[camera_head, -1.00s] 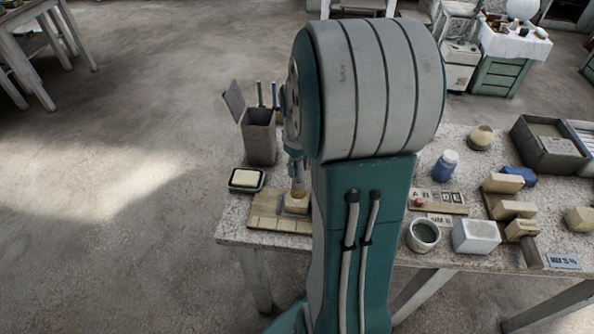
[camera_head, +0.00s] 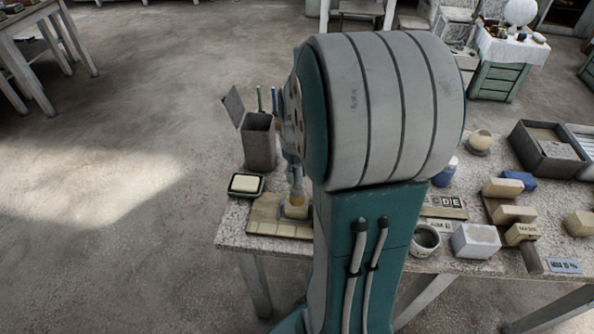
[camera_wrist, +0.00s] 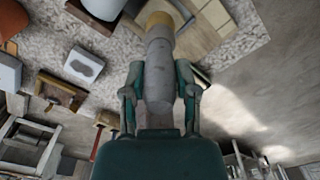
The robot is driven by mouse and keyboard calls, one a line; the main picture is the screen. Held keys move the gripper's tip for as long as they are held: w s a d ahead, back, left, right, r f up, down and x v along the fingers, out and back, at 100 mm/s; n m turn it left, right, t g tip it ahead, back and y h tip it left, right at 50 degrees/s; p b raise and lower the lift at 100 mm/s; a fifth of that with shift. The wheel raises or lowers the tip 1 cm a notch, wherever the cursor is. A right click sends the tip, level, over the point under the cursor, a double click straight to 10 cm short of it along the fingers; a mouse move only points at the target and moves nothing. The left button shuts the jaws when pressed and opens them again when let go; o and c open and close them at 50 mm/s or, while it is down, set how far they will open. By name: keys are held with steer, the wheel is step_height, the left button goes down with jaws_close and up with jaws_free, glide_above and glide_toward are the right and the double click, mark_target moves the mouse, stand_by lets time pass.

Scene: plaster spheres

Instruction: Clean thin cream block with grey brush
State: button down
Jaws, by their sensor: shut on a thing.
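My gripper (camera_wrist: 158,88) is shut on the grey brush (camera_wrist: 159,62), a grey handle with a yellowish-tan end, in the wrist view. In the head view the brush (camera_head: 297,186) points down over the wooden board, left of my arm. Its tan end is at a small cream block (camera_head: 296,212) on the board's right part. They look touching, but the contact is too small to be sure. My arm hides most of the gripper in the head view.
The wooden board (camera_head: 265,222) lies near the table's front-left edge. A dish with a pale bar (camera_head: 245,184) and a grey canister (camera_head: 259,148) stand behind it. Right of my arm are a cup (camera_head: 425,240), a white block (camera_head: 476,241) and several wooden blocks.

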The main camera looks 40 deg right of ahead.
steer(key=shift+f, duration=0.15)
steer(key=shift+f, duration=0.6)
stand_by(0.6)
steer(key=shift+s, duration=0.1)
steer(key=shift+s+a, duration=0.7)
steer(key=shift+a, duration=0.2)
steer(key=shift+d, duration=0.1)
steer(key=w+d, duration=0.3)
steer(key=shift+d, duration=0.3)
